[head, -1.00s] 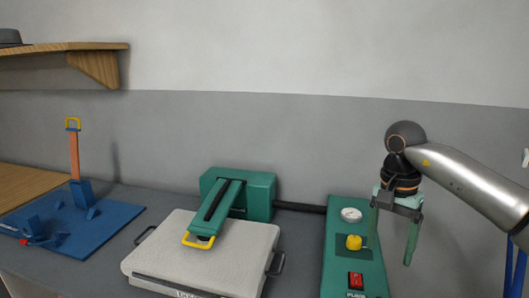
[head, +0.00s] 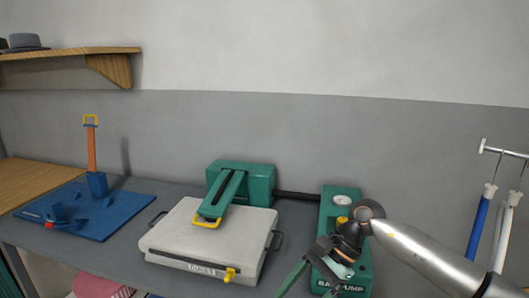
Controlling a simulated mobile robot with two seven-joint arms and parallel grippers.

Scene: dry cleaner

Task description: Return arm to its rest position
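My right arm comes in from the right, and its gripper (head: 312,280) hangs low in front of the green pump unit (head: 327,213). Its two green fingers are spread apart, with nothing seen between them; the tips are near or past the bottom edge of the view. The arm's wrist covers part of the pump unit and most of its yellow knob. My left arm and gripper are not in view.
A grey-white press (head: 190,238) with a green arm (head: 222,193) stands on the counter. A blue board (head: 135,200) with an upright orange lever is at left. A wooden shelf (head: 60,53) holds hats. A rail (head: 505,152) with hanging blue and white items is at right.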

